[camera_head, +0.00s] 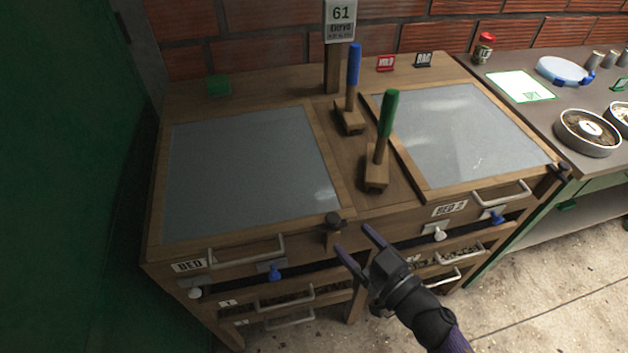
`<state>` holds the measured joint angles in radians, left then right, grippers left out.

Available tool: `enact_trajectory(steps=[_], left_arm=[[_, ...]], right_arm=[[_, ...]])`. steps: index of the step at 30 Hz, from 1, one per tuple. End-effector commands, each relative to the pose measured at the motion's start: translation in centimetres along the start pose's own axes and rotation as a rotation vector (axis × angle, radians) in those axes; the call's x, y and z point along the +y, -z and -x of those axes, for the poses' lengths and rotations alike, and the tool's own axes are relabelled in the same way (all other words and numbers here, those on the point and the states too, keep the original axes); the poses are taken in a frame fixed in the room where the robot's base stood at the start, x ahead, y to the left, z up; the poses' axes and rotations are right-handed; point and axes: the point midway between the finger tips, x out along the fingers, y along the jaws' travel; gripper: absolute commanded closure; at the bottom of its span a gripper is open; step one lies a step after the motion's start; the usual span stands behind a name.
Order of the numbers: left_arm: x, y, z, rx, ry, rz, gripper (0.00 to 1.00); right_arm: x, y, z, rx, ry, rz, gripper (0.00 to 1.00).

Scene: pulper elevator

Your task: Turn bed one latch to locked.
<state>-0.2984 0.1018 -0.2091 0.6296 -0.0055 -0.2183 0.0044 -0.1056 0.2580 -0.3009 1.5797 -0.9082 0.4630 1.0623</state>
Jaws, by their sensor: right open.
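The bed on the left has a label reading "BED" (190,266), its number hard to read, and a grey panel (245,170) in a wooden frame. What looks like its latch, a dark knob on a small wooden block (333,222), sits at the frame's front right corner. I cannot tell its setting. My right gripper (352,239) is open and empty, its two fingers pointing toward the latch from the right front. The fingertips look close to it; I cannot tell whether they touch. My left gripper is not in view.
Two upright levers, blue-topped (353,65) and green-topped (388,115), stand between the beds. Bed 2's panel (465,130) is on the right, with a similar dark knob (562,170). Handles (240,251) and blue and white knobs line the front. A side table holds round dishes (588,132).

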Motion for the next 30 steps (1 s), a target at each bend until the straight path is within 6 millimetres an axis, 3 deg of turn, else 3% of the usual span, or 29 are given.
enact_trajectory(steps=[6,12,24,30], left_arm=[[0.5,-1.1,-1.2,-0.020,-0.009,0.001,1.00],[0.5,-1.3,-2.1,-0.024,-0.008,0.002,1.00],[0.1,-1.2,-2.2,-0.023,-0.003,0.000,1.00],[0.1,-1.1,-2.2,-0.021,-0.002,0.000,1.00]], right_arm=[[0.1,-0.3,-4.8,0.002,-0.002,-0.001,0.24],[0.1,-0.4,-8.2,-0.001,-0.004,-0.003,0.24],[0.1,-0.3,-9.3,-0.003,-0.004,-0.003,0.24],[0.1,-0.3,-9.3,-0.003,-0.004,-0.002,0.67]])
